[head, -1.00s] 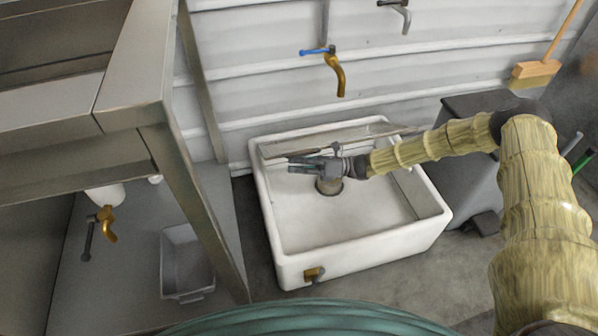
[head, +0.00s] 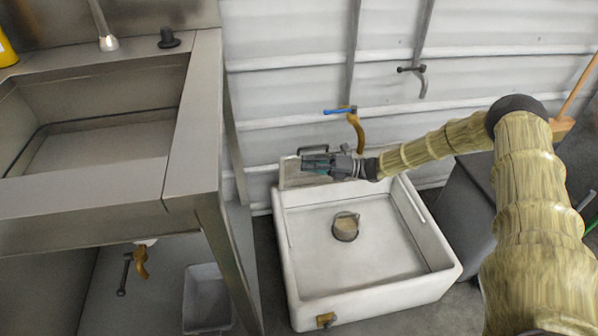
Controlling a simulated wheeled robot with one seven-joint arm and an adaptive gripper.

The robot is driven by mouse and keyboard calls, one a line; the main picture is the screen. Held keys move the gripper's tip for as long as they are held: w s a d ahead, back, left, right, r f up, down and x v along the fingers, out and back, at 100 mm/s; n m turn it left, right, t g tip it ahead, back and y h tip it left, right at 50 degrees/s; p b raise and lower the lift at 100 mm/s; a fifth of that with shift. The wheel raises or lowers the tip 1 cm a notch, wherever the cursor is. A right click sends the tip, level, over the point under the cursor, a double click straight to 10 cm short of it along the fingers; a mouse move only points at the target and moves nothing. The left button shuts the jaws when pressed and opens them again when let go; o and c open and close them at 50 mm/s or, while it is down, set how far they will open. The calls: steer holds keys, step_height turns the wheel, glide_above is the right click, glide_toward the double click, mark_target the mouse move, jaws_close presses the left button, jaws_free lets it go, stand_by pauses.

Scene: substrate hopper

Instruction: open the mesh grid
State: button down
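The mesh grid (head: 290,175) is a thin pale panel at the back edge of the white basin (head: 372,299). It stands raised, close to upright, near the wall, and the basin is uncovered. A dark bar, perhaps its handle, shows at its top. My gripper (head: 313,163) is in front of the grid's upper part and points left. It hides much of the panel. Whether it touches the grid, and whether its fingers are open or shut, I cannot tell.
A round drain piece (head: 345,229) stands on the basin floor. A blue-handled brass tap (head: 354,128) is on the wall just above my gripper. A steel sink bench (head: 192,139) stands to the left, and a grey bin (head: 478,203) to the right.

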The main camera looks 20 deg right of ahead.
steer(key=shift+w+r, duration=0.2)
steer(key=shift+w, duration=0.2)
steer(key=b+v, duration=0.1)
steer(key=v, duration=0.9)
